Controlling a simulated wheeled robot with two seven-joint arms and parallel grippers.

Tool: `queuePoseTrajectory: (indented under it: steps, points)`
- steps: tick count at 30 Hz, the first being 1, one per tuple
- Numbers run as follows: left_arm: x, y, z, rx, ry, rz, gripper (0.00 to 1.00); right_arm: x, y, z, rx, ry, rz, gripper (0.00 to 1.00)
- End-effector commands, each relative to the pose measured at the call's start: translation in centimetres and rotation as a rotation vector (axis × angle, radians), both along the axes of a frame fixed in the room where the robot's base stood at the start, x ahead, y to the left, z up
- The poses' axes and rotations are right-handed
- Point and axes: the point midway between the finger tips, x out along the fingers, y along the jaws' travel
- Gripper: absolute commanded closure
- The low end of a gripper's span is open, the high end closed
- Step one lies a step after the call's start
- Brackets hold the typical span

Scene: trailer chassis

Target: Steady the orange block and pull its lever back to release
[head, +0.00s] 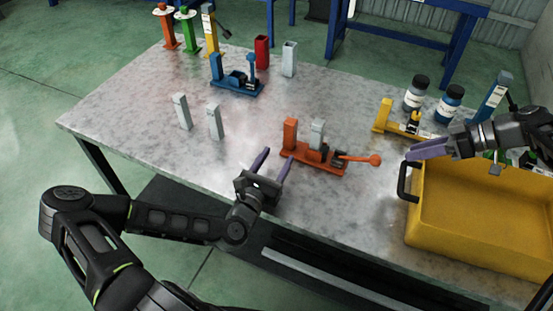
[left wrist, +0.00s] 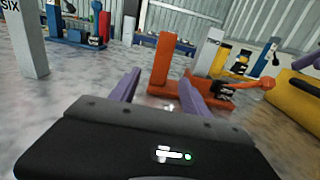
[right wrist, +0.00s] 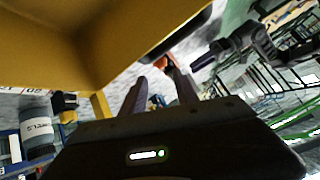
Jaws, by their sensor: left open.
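The orange block (head: 315,160) is a low base with an orange upright (head: 290,133), a grey post (head: 317,133) and a dark lever mechanism. Its orange lever (head: 358,158) stretches right, nearly level, to a ball knob (head: 375,160). My left gripper (head: 275,160) is open and empty just left of the block, its fingers pointing towards it. In the left wrist view the upright (left wrist: 161,65) shows beyond the fingers (left wrist: 158,88). My right gripper (head: 410,151) is open and empty, right of the knob and apart from it. Orange shows beyond its fingers in the right wrist view (right wrist: 168,63).
A yellow bin (head: 480,220) stands below my right gripper at the table's right. A yellow clamp (head: 405,122) and bottles (head: 415,93) stand behind it. A blue clamp (head: 237,85) and grey posts (head: 215,121) stand left. The table's near edge is close to my left gripper.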

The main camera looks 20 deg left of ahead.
Motion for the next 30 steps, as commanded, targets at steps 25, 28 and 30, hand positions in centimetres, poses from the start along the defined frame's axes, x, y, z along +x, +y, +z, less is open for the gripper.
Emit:
queuePoseTrajectory:
  steps: [25, 28, 30]
  points:
    - [7.3, -0.6, 0.1, 0.001, -0.004, -0.004, 0.45, 0.0, 0.0, 0.0, 0.000, 0.000, 0.000, 0.64]
    - [7.7, -0.6, 0.1, 0.000, -0.002, -0.004, 0.45, 0.0, 0.0, 0.0, 0.000, 0.000, 0.000, 0.64]
    - [7.9, -0.6, 0.1, 0.000, -0.002, -0.003, 0.45, 0.0, 0.0, 0.0, 0.000, 0.000, 0.000, 0.64]
